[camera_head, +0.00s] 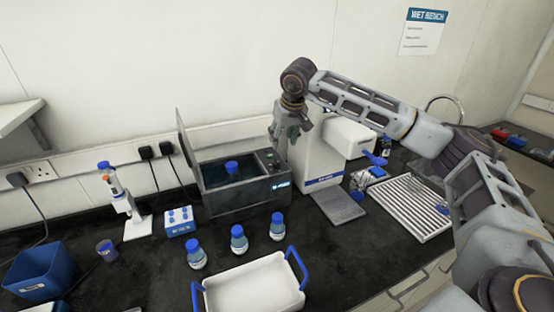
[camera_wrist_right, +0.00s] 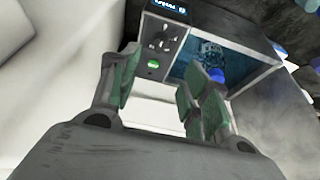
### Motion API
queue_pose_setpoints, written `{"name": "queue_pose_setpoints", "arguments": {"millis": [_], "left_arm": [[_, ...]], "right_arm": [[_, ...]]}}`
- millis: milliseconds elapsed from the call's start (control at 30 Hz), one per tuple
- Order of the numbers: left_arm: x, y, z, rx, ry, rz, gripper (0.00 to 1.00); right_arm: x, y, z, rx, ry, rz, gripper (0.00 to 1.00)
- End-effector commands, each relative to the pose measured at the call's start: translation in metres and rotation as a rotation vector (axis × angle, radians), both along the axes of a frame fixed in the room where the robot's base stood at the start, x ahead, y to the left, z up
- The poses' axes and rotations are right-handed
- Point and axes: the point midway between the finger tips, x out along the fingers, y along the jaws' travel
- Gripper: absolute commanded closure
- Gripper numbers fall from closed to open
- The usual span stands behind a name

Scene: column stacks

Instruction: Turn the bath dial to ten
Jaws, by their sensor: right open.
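The bath (camera_head: 245,205) is a dark grey box with its lid (camera_head: 186,158) standing open and a blue-capped bottle (camera_head: 231,168) inside. Its control panel is at the right end. In the right wrist view the panel shows a dark dial (camera_wrist_right: 164,42) and a lit green button (camera_wrist_right: 153,64). The dial's setting is too small to read. My right gripper (camera_head: 283,146) is open and points down over the panel. In the right wrist view its fingers (camera_wrist_right: 163,82) are apart with nothing between them, and the dial lies beyond them. My left gripper is out of view.
A white instrument (camera_head: 318,160) stands close to the right of the bath. Several blue-capped bottles (camera_head: 238,240) and a white tray (camera_head: 255,288) with blue handles are in front. A blue-and-white box (camera_head: 180,222) is at the left, a ribbed white rack (camera_head: 405,205) at the right.

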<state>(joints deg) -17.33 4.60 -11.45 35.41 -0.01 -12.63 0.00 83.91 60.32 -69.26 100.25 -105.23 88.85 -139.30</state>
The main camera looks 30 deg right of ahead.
Motion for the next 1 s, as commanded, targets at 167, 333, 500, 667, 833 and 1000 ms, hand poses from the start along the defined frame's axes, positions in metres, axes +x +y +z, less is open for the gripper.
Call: {"name": "queue_pose_setpoints", "arguments": {"millis": [167,333,500,667,833,1000], "left_arm": [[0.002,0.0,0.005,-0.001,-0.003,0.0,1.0],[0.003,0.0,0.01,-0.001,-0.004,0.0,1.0],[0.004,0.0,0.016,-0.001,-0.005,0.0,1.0],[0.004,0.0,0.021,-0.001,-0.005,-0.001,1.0],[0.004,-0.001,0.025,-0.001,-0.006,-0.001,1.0],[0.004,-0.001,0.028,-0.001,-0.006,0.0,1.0]], "right_arm": [[0.007,-0.001,-0.016,-0.001,0.001,0.0,0.53],[0.015,-0.001,-0.037,0.0,0.002,0.0,0.53],[0.024,-0.002,-0.057,0.0,0.002,-0.001,0.53],[0.032,-0.002,-0.077,0.0,0.001,-0.001,0.53],[0.04,-0.003,-0.096,0.0,0.001,-0.001,0.53],[0.046,-0.003,-0.11,0.0,0.0,-0.001,0.53]]}}
